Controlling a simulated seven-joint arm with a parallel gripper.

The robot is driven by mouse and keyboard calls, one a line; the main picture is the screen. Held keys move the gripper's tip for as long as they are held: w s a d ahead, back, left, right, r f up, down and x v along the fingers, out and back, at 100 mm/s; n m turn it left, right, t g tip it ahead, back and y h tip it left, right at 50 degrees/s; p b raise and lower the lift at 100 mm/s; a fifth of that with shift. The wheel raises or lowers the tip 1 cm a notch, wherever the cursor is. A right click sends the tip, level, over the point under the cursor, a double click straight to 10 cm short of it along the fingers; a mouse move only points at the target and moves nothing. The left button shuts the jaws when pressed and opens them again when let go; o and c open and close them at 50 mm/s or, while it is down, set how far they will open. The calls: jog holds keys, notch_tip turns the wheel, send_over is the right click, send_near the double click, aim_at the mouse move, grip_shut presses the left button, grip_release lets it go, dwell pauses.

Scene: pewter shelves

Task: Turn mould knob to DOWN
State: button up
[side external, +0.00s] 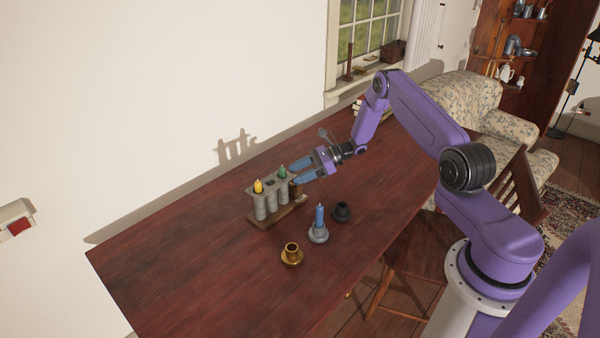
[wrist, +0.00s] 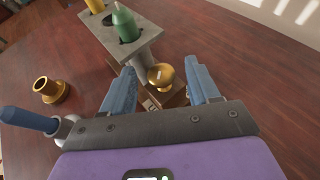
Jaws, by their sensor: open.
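The grey candle mould (side external: 271,206) stands on a wooden base on the table, with a yellow candle (side external: 258,186) and a green candle (side external: 282,172) in its top. In the wrist view, a round brass knob (wrist: 160,75) sits at the mould's near end, with a small pale line on its face. A partly hidden label lies below it, too small to read. My gripper (wrist: 160,68) is open, its blue fingers on either side of the knob with gaps showing. In the side view my gripper (side external: 291,173) is at the mould's right end, and the knob is not clear.
A brass candle holder (side external: 291,256), a grey holder (side external: 318,235) with a blue candle (side external: 319,214), and a dark holder (side external: 341,212) stand in front of the mould. The table's left part (side external: 170,270) is clear. The wall is behind.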

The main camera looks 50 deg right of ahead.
jog(key=c, duration=1)
jog(key=shift+c, duration=0.2)
jog(key=shift+w+d+n+g, duration=0.1)
jog(key=shift+n+g, duration=0.3)
jog(key=shift+w+d+n+g+y, duration=0.15)
jog(key=shift+n+g+y, duration=0.55)
jog(key=shift+n+g, duration=0.4)
jog(key=shift+w+n+g+y, duration=0.15)
jog(key=shift+n+g+y, duration=0.25)
jog(key=shift+n+g, duration=0.6)
jog(key=shift+w+n+g, duration=0.1)
jog(key=shift+n+g, duration=0.6)
jog(key=shift+g, duration=0.3)
jog(key=o, duration=1)
jog(key=shift+o, duration=0.2)
jog(key=shift+d, duration=0.1)
